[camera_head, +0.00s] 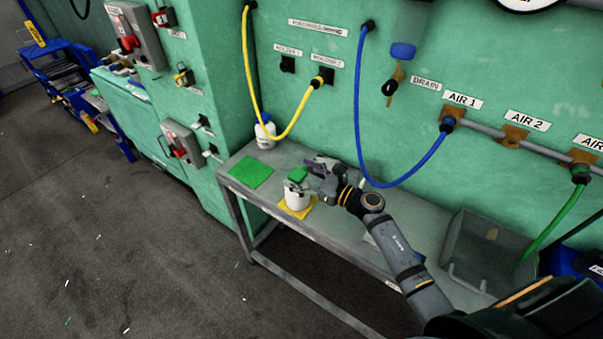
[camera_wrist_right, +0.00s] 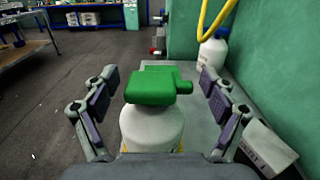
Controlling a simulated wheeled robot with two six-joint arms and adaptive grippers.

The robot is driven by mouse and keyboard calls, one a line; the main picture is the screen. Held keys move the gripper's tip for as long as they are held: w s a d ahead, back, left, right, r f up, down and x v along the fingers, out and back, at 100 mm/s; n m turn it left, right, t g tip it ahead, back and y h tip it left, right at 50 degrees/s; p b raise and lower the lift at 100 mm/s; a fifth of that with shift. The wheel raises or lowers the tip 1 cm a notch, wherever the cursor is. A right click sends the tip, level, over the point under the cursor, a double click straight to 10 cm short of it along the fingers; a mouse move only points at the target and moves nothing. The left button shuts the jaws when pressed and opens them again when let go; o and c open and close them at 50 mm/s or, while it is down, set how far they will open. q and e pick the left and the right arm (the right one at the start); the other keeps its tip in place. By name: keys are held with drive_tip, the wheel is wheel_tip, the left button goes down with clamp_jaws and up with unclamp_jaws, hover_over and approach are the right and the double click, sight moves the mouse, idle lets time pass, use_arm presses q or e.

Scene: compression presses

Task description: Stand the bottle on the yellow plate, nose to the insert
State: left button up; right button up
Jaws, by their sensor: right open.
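A white bottle (camera_head: 297,196) with a green head (camera_head: 298,174) stands upright on the yellow plate (camera_head: 284,207) near the bench's front edge. In the right wrist view the bottle (camera_wrist_right: 152,130) is centred, and its green head (camera_wrist_right: 155,86) has its nose pointing right, toward the green wall. Slivers of the yellow plate show beside its base. My right gripper (camera_head: 318,178) is open at the bottle. In its wrist view the gripper's (camera_wrist_right: 158,88) fingers are spread on either side of the head with visible gaps. My left gripper is out of view.
A green plate (camera_head: 250,173) lies bare on the bench (camera_head: 345,222). A second white bottle (camera_head: 265,136) stands by the wall. Yellow (camera_head: 252,65) and blue (camera_head: 357,110) hoses hang over the bench. A grey tray (camera_head: 487,243) sits at the right.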

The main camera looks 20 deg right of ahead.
drive_tip(key=shift+r, duration=0.25)
drive_tip(key=b+v, duration=0.1)
drive_tip(key=v, duration=0.2)
drive_tip(key=f+b+v, duration=0.1)
drive_tip(key=v, duration=0.1)
drive_tip(key=shift+s+d, duration=0.25)
drive_tip(key=shift+s, duration=0.05)
drive_tip(key=v, duration=0.6)
drive_tip(key=shift+r, duration=0.4)
drive_tip(key=shift+s+d, duration=0.1)
drive_tip(key=shift+d, duration=0.05)
